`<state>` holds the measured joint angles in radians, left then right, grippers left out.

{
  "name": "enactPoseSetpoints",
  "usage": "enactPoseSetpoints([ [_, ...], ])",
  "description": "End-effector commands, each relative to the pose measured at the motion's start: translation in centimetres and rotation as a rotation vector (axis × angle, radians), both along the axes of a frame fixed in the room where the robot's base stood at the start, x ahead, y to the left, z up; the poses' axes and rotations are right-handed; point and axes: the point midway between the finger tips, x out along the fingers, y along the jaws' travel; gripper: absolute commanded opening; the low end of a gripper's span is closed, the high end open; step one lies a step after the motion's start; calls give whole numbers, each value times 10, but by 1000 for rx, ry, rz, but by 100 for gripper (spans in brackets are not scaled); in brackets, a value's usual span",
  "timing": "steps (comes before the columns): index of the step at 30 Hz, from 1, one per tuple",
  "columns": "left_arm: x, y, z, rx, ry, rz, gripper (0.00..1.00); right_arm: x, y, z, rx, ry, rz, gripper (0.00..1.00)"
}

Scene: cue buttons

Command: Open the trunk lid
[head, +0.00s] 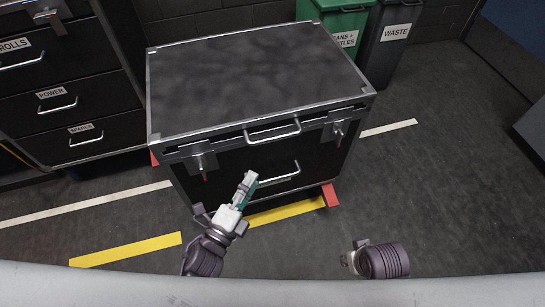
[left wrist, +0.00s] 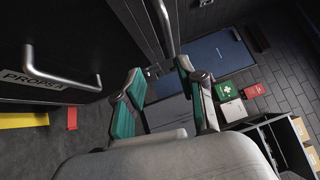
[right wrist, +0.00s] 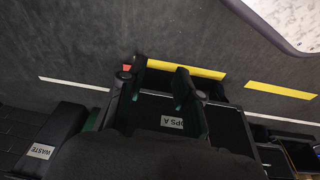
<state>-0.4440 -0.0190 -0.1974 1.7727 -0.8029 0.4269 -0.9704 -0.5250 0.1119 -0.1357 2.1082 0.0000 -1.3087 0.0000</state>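The black trunk (head: 175,170) with metal edges stands ahead of me in the head view. Its lid (head: 255,75) lies flat and shut. A metal handle (head: 272,131) sits at the lid's front edge, between a left latch (head: 203,162) and a right latch (head: 338,130). A lower handle (head: 280,173) is on the front face. My left gripper (head: 248,183) is in front of that face, below the lid handle. In the left wrist view its teal fingers (left wrist: 160,78) are apart and empty. My right gripper (right wrist: 158,78) is open and empty, low at right in the head view.
A drawer cabinet (head: 70,90) stands left of the trunk. A green bin (head: 343,25) and a dark waste bin (head: 390,45) stand behind it at right. Floor on the right is clear. Yellow tape (head: 125,249) marks the floor in front.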

Motion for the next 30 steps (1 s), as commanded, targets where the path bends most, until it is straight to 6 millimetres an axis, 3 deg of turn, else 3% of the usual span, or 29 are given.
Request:
enactPoseSetpoints([
  [8,15,-11,18,38,-68,-10,39,0,0,10,0,-6,-1,33],
  [21,94,-52,29,34,-64,-8,39,0,0,16,0,-10,-1,33],
  [30,119,-65,32,35,-61,-8,39,-1,-1,22,1,-11,-3,33],
])
